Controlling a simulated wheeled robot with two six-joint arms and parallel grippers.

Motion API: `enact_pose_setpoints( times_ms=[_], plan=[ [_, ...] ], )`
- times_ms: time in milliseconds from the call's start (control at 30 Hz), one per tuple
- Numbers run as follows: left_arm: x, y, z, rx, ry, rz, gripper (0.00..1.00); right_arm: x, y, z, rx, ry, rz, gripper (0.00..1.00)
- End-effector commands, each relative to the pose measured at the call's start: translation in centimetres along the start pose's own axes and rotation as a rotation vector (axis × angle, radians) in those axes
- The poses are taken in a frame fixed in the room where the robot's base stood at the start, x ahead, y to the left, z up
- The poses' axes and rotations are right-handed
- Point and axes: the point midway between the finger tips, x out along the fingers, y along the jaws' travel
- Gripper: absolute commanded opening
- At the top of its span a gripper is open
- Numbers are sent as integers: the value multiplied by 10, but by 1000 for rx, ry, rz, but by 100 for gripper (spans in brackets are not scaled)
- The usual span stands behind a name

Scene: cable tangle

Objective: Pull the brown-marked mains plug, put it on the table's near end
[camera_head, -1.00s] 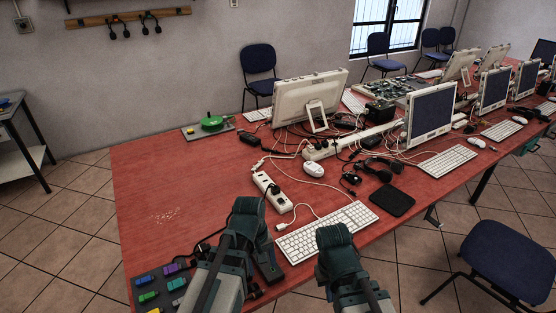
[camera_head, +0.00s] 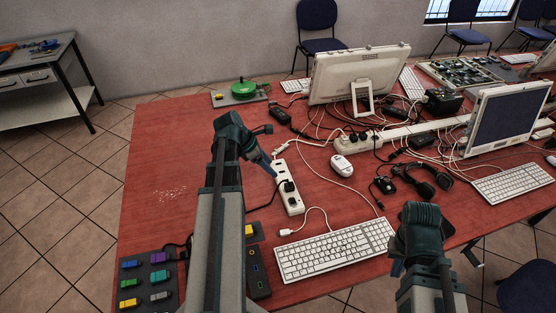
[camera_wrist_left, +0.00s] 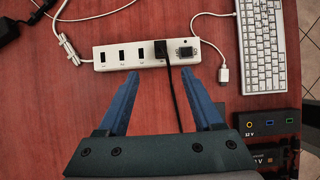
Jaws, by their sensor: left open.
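A white power strip (camera_head: 281,170) lies on the red table, also seen in the left wrist view (camera_wrist_left: 110,56). A black plug (camera_wrist_left: 160,49) sits in one socket, its black cable running toward the near side; it also shows in the head view (camera_head: 289,187). I cannot make out a brown mark on it. My left gripper (camera_head: 267,150) is open above the near side of the strip; in the left wrist view its fingertips (camera_wrist_left: 163,74) stand apart, just short of the plug. My right gripper (camera_head: 422,218) is over the right part of the table, fingers hidden.
A white keyboard (camera_head: 335,250) lies right of the strip, with a loose white USB connector (camera_head: 286,232) between. A black box (camera_head: 259,272) and a tray of coloured connectors (camera_head: 128,292) are at the near edge. Cables and monitors crowd the back right.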

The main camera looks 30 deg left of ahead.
Motion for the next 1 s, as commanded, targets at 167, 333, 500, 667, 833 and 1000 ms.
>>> enact_pose_setpoints(
  times_ms=[167, 333, 500, 667, 833, 1000],
  plan=[
    [14, 0, -1, 4, 1, -1, 68, 13, -1, -1, 0, 0, 0, 0],
    [42, 0, -3, 5, 2, -2, 68, 37, -4, -2, 0, 0, 0, 0],
    [70, 0, -3, 5, 2, -2, 68, 62, -6, -4, 0, 0, 0, 0],
    [96, 0, -3, 7, 2, -2, 68, 84, -8, -5, 0, 0, 0, 0],
    [118, -1, -2, 6, 2, -2, 68, 103, -10, -6, 0, 0, 0, 0],
    [132, -1, -1, 6, 2, -2, 68, 115, -11, -7, 0, 0, 0, 0]
  ],
)
